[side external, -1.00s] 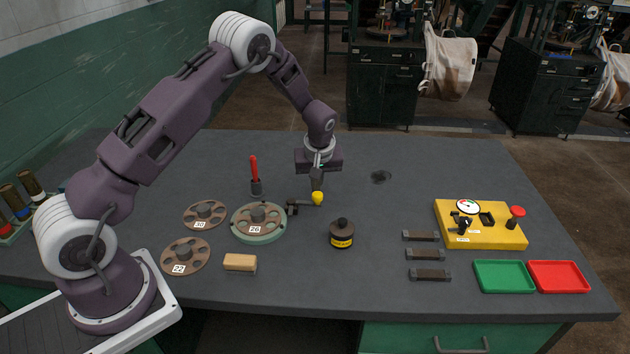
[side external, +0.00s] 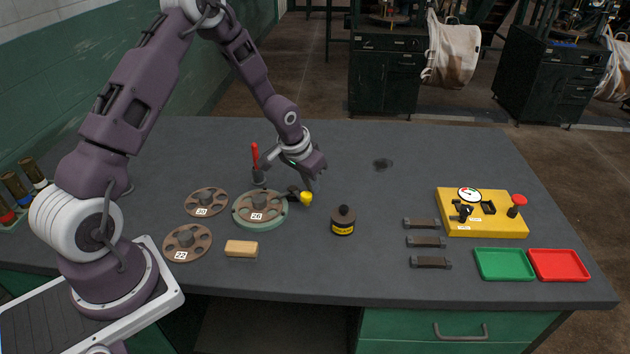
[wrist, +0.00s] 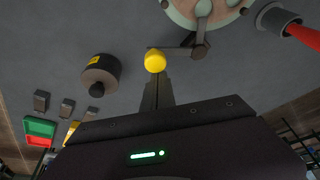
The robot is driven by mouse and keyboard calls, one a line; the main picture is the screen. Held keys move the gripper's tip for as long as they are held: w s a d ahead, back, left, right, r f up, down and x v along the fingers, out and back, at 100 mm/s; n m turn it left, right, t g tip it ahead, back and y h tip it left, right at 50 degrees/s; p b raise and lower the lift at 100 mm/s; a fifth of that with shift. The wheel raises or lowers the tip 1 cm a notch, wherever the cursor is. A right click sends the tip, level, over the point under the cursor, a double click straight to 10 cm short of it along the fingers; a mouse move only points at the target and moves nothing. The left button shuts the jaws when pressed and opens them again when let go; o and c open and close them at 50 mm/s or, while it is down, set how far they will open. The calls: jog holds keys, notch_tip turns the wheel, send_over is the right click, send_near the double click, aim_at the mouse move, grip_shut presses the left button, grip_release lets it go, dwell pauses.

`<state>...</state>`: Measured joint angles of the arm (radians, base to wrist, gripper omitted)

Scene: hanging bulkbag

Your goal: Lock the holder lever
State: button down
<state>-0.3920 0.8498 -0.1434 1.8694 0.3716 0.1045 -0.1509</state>
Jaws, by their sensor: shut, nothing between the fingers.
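The holder lever is a short dark arm with a yellow knob (side external: 306,198) at its end. It stands at the right rim of the green-edged holder, which carries a brown disc marked 26 (side external: 259,209). My gripper (side external: 312,184) is shut and empty, tilted, with its tips low just behind the knob. In the wrist view the lever arm (wrist: 178,52) runs from its pivot beside the disc to the yellow knob (wrist: 155,61). The shut fingers (wrist: 159,82) point at the knob from below. I cannot tell whether they touch it.
A red-handled tool (side external: 255,158) stands upright behind the holder. Discs 30 (side external: 206,202) and 22 (side external: 187,243) and a tan block (side external: 241,249) lie left and front.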

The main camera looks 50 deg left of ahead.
jog(key=shift+s+m+h, duration=0.3)
jog(key=shift+s+m, duration=0.2)
jog(key=shift+m, duration=0.3)
jog(key=shift+s+f, duration=0.1)
jog(key=w, duration=0.2)
jog(key=w+r, duration=0.1)
jog(key=w, duration=0.1)
jog(key=shift+w, duration=0.15)
jog(key=v, duration=0.9)
jog(key=shift+d+r, duration=0.1)
jog(key=shift+d, duration=0.1)
jog(key=s+d+r+y, duration=0.1)
jog(key=s+d+r, duration=0.4)
jog(key=r, duration=0.4)
jog(key=s+d+r, duration=0.2)
jog(key=s+r, duration=0.1)
jog(key=s, duration=0.5)
jog(key=s+d+r+t, duration=0.1)
jog(key=s+d+r, duration=0.1)
jog(key=s, duration=0.7)
jog(key=s+d+r, duration=0.3)
jog(key=s, duration=0.6)
jog(key=shift+r+t+h, duration=0.3)
jog(key=shift+t+h, duration=0.1)
